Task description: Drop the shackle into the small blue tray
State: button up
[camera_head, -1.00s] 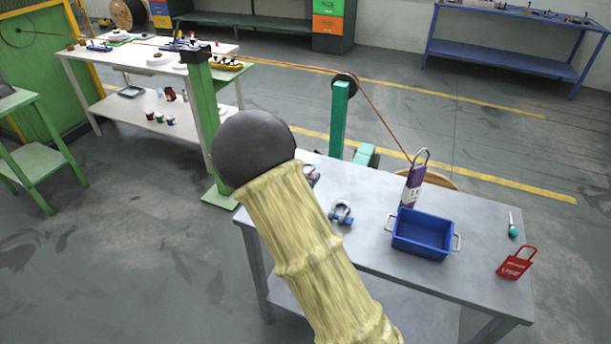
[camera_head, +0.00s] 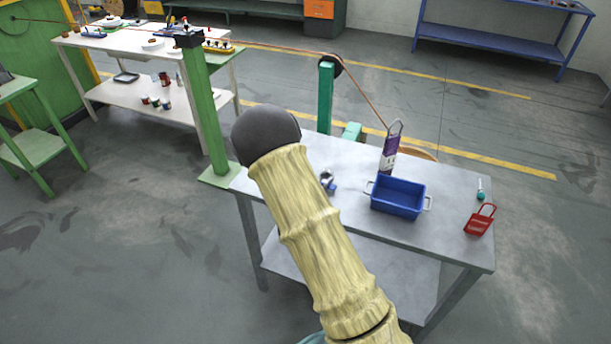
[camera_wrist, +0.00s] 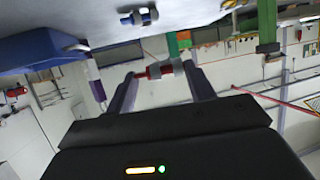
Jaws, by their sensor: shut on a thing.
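In the wrist view my gripper (camera_wrist: 159,71) is shut on a shackle (camera_wrist: 156,71), which shows a red part and a grey part between the fingertips. It is held clear of the table. In the head view my arm hides the gripper and the held shackle. The small blue tray (camera_head: 373,207) stands on the grey table to the right of my arm and looks empty. Its blue side (camera_wrist: 30,50) shows at the upper left of the wrist view, apart from the fingers. A second shackle with blue parts (camera_head: 328,181) lies on the table left of the tray; it also shows in the wrist view (camera_wrist: 138,17).
A red lockout-like piece (camera_head: 479,220) and a teal-handled tool (camera_head: 481,195) lie at the table's right. A green post (camera_head: 326,100) rises behind the table. The grey tabletop (camera_head: 440,240) is clear before the tray.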

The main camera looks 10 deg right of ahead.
jog(key=s+f+n+y+b, duration=0.1)
jog(key=s+f+b, duration=0.2)
jog(key=f, duration=0.5)
jog(key=s+a+f+n+t+y+b, duration=0.1)
jog(key=s+f+n+y+b, duration=0.1)
jog(key=f, duration=0.6)
jog(key=s+f+n+y+b, duration=0.1)
jog(key=s+f+y+b, duration=0.1)
jog(key=s+f+b, duration=0.3)
notch_tip(320, 180, down, 3)
jog(key=shift+s+a+f+n, duration=0.1)
jog(key=shift+s+a+n, duration=0.3)
jog(key=shift+s, duration=0.35)
